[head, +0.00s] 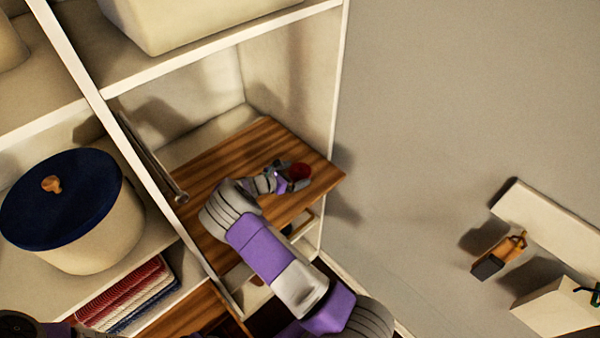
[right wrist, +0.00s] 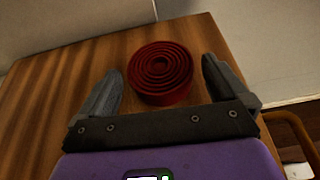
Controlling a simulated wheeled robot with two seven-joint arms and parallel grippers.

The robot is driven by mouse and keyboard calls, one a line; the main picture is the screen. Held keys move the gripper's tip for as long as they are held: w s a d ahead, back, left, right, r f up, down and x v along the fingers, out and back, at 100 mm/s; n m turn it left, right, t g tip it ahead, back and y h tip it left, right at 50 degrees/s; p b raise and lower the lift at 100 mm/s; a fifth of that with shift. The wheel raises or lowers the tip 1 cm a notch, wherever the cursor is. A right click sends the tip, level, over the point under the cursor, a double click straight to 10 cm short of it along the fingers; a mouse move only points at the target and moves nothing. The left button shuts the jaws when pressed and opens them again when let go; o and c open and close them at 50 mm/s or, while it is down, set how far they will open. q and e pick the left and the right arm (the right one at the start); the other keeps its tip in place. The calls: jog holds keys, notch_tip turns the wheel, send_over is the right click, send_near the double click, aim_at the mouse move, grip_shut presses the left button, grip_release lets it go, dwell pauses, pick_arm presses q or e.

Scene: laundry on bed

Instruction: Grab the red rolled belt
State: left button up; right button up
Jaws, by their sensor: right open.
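The red rolled belt (head: 301,171) lies as a flat coil on the wooden shelf board (head: 215,172), near its right end. In the right wrist view the belt (right wrist: 160,73) shows its spiral from above, with a gap to the finger on each side. My right gripper (head: 287,175) is open and empty. Its fingers (right wrist: 160,66) stand left and right of the coil in that view; I cannot tell whether the tips are down at its height. My left gripper does not show.
A white upright panel (head: 150,160) and a metal rod (head: 150,160) stand left of the board. A blue-lidded round box (head: 75,215) and folded cloths (head: 125,295) fill the left shelves. A shelf edge (head: 225,45) runs above.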

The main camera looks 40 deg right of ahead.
jog(key=shift+d+f, duration=0.15)
jog(key=shift+d, duration=0.35)
jog(key=c, duration=1)
jog(key=shift+o, duration=0.2)
